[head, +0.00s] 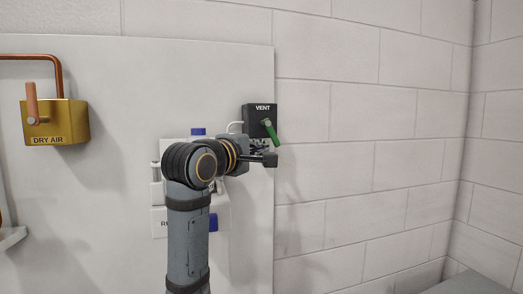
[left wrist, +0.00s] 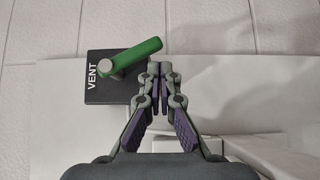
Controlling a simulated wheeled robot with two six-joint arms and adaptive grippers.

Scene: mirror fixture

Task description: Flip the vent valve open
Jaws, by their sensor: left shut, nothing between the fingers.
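The vent valve is a black box (head: 257,114) marked VENT, with a green lever (head: 272,132) on its front. In the head view the lever slants down and to the right from its pivot. In the left wrist view the black box (left wrist: 98,86) lies left of the fingers and the green lever (left wrist: 137,55) reaches across just beyond the fingertips. My left gripper (head: 270,160) is shut and empty, just below the lever; its closed fingertips (left wrist: 160,70) show close to the lever. I cannot tell whether they touch it. My right gripper is out of view.
A brass DRY AIR valve (head: 55,122) with a copper handle and pipe is on the white panel (head: 110,200) at the left. A white fixture with blue parts (head: 198,132) is partly hidden behind my left arm. The block wall (head: 370,170) to the right is bare.

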